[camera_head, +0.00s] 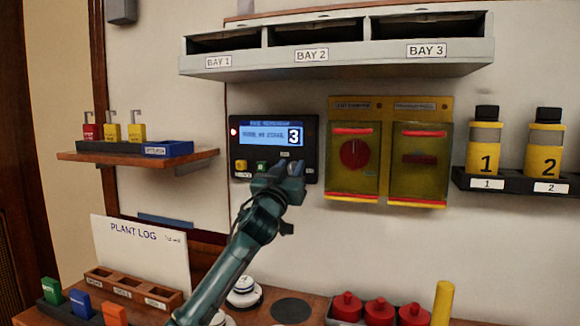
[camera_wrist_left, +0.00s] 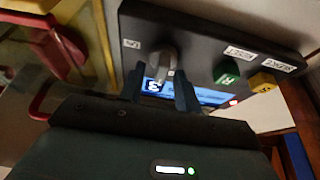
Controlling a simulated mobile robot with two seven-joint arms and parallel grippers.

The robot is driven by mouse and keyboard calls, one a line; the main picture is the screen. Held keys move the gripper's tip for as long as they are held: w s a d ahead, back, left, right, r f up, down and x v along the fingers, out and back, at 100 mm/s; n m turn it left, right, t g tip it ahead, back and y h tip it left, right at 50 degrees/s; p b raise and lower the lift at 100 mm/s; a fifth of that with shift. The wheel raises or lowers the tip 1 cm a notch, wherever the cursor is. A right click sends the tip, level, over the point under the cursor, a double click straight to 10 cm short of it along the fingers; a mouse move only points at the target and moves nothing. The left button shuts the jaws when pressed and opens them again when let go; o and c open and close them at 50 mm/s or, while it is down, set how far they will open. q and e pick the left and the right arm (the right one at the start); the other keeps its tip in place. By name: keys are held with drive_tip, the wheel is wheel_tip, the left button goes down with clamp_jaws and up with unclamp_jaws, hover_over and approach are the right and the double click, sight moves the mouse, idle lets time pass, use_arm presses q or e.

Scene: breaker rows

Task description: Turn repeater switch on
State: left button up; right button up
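A dark wall panel (camera_head: 310,135) has a lit blue display (camera_head: 265,135) with a large 3 and a small red light at its left. Below the display are a yellow button (camera_head: 241,166) and a green button (camera_head: 262,162). My left gripper (camera_head: 287,168) is at the panel's lower right and hides what lies behind it. The left wrist view shows the panel upside down, with a grey rotary knob (camera_wrist_left: 162,60), the green button (camera_wrist_left: 227,72) and the yellow button (camera_wrist_left: 262,82). My left gripper's fingers (camera_wrist_left: 160,88) are apart, around or just short of the knob; contact is unclear.
Right of the panel is a yellow frame with two clear covers (camera_head: 355,185), a red knob behind one. A bay shelf (camera_head: 340,60) juts out above. Yellow bottles (camera_head: 485,148) stand at right, padlocks (camera_head: 112,132) at left. The bench below holds red-topped jars (camera_head: 380,310) and colored blocks.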

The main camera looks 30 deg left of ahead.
use_arm(q)
drive_tip(key=shift+w, duration=0.15)
drive_tip(key=c, duration=0.6)
